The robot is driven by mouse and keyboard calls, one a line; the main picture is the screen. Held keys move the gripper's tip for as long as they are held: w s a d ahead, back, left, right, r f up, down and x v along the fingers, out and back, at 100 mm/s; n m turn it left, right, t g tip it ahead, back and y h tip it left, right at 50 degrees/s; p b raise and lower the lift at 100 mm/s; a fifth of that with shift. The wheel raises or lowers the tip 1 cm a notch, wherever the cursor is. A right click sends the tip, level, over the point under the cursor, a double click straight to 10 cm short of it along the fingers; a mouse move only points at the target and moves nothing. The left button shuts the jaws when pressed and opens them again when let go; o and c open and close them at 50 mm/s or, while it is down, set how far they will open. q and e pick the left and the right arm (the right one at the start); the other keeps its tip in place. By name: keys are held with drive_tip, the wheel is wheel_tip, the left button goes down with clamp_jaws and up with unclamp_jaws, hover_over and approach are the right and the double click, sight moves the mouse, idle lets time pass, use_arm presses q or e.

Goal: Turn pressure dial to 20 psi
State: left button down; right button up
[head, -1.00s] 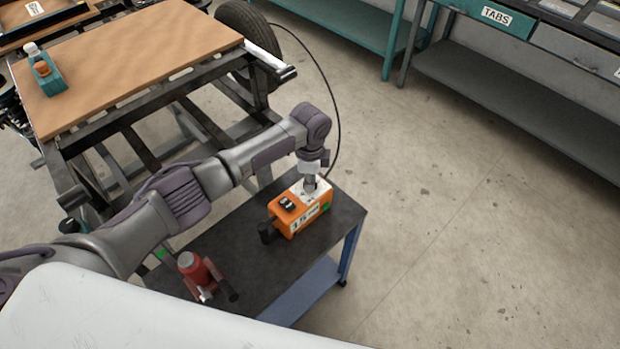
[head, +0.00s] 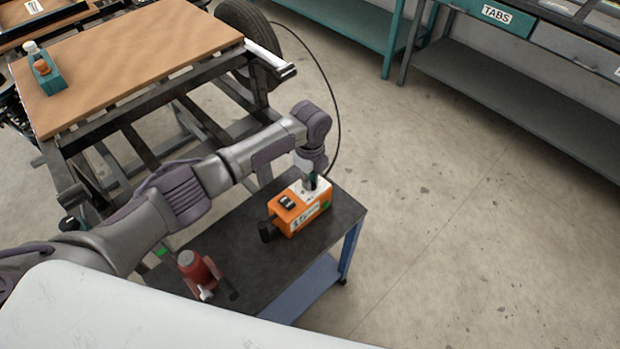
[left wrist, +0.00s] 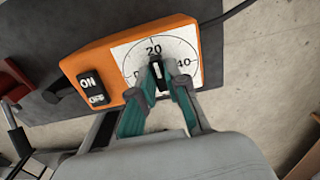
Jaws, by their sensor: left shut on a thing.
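An orange pressure box (head: 289,213) stands on the dark top of a small cart. In the left wrist view the box (left wrist: 100,61) shows a white dial face (left wrist: 133,52) marked 0, 20 and 40, and a black ON/OFF switch (left wrist: 91,87). My left gripper (head: 312,183) is over the dial end of the box. In the left wrist view its teal fingers (left wrist: 158,82) are shut on the black dial knob (left wrist: 156,67), whose white mark points up close to the 20. The fingers hide part of the knob. My right gripper is not in view.
A red bottle jack (head: 197,270) stands on the cart top (head: 250,268) left of the box. A black hose (head: 338,110) runs from the box area up past a tyre (head: 250,35). The floor at right is clear.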

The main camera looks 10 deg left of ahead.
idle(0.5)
use_arm(q)
drive_tip(key=c, duration=1.2)
unclamp_jaws()
drive_tip(key=shift+o, duration=0.2)
drive_tip(key=shift+r, duration=0.15)
wheel_tip(320, 180, up, 12)
drive_tip(key=shift+f, duration=0.25)
